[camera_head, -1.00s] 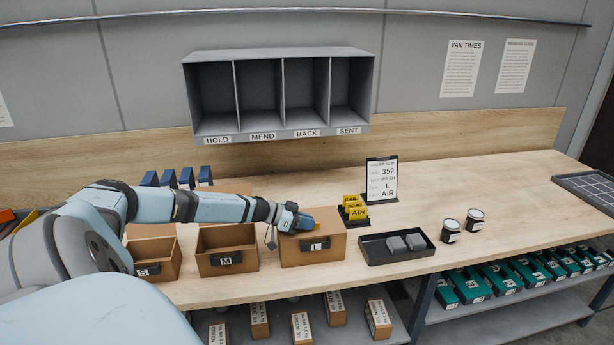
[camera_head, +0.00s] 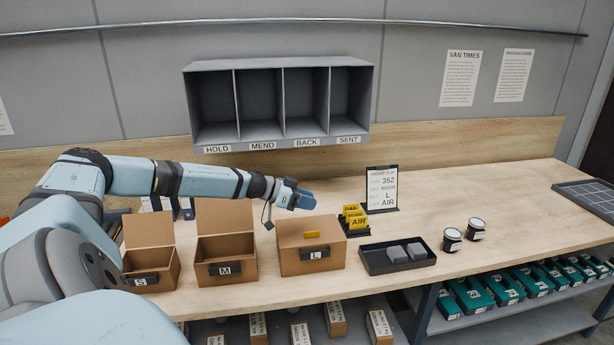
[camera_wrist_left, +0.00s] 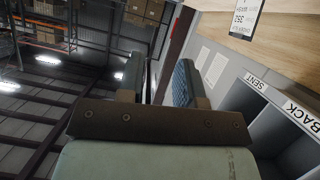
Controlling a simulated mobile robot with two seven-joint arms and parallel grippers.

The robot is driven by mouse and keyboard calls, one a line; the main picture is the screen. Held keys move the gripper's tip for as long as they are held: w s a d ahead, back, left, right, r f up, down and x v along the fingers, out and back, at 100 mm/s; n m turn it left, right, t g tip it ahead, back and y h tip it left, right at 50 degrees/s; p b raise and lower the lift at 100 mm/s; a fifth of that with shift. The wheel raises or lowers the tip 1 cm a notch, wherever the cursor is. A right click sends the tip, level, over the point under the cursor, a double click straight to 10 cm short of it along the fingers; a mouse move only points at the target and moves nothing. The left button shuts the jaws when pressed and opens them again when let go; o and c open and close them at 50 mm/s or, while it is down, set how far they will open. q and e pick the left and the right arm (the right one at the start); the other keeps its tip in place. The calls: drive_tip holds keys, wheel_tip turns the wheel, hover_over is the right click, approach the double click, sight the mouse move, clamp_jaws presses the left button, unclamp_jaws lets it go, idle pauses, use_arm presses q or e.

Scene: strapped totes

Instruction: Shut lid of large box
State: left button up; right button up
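The large box (camera_head: 311,263), marked L, stands near the front edge of the bench. My left gripper (camera_head: 306,199) is raised above the back part of this box, apart from the lid and empty. In the left wrist view its two fingers (camera_wrist_left: 158,84) stand apart with nothing between them. My right gripper is not in view.
To the left stand the M box (camera_head: 226,270) and S box (camera_head: 152,275), lids upright. To the right are yellow tags (camera_head: 356,219), an order slip stand (camera_head: 382,188), a black tray (camera_head: 375,262) and two small tins (camera_head: 452,240). Bench beyond the tins is mostly clear.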

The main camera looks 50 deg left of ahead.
use_arm(q)
wheel_tip(320, 180, up, 9)
drive_tip(key=shift+f, duration=0.15)
drive_tip(key=shift+d+f, duration=0.1)
idle(0.5)
